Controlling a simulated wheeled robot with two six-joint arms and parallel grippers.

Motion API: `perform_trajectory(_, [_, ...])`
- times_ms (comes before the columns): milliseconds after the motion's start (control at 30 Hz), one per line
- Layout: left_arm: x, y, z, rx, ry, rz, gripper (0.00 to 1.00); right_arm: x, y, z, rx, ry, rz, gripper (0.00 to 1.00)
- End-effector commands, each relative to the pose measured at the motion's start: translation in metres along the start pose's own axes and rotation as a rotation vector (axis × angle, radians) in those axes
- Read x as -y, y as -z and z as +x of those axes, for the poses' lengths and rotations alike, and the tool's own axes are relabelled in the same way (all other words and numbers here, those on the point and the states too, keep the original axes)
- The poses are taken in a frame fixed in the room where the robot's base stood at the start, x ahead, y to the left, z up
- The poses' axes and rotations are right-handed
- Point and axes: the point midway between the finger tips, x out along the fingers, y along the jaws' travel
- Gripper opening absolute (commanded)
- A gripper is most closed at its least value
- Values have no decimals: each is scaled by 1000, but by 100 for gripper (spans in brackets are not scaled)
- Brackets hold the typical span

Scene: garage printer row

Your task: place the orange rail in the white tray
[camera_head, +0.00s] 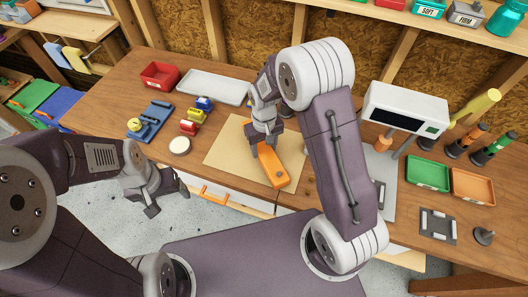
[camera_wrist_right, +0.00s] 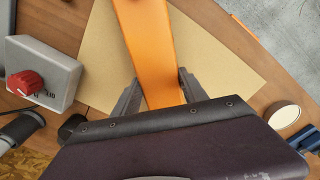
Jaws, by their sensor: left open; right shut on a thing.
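The orange rail (camera_head: 272,170) is over the tan mat (camera_head: 225,153) on the wooden bench, with its near end reaching toward the bench's front edge. My right gripper (camera_head: 262,138) is shut on the rail near its far end. In the right wrist view, the rail (camera_wrist_right: 148,45) runs between the fingers (camera_wrist_right: 158,92). I cannot tell whether the rail touches the mat. The white tray (camera_head: 215,87) lies at the back of the bench, left of the right gripper, and looks empty. My left gripper (camera_head: 168,203) is open and empty in front of the bench.
A red bin (camera_head: 160,75), a blue fixture (camera_head: 150,120), small yellow, red and blue parts, and a white disc (camera_head: 180,145) sit left of the mat. Right of my right arm are a white display unit (camera_head: 405,108), a green tray (camera_head: 428,174) and an orange tray (camera_head: 472,186).

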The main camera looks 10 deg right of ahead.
Motion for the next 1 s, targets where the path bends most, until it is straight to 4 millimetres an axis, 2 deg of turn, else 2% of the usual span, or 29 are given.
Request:
perform_trajectory(67, [0,0,4,0,0,0,76,-1,-3,-14,-4,0,1,0])
perform_trajectory(400, [0,-2,14,0,0,0,76,-17,-81,-61,-6,0,2,0])
perform_trajectory(533, [0,-2,15,0,0,0,76,-21,-102,-73,-4,0,1,0])
perform_trajectory(700, [0,-2,15,0,0,0,76,-23,-114,-80,0,0,1,0])
perform_trajectory(1000, [0,-2,15,0,0,0,76,-23,-115,-81,0,0,8,0])
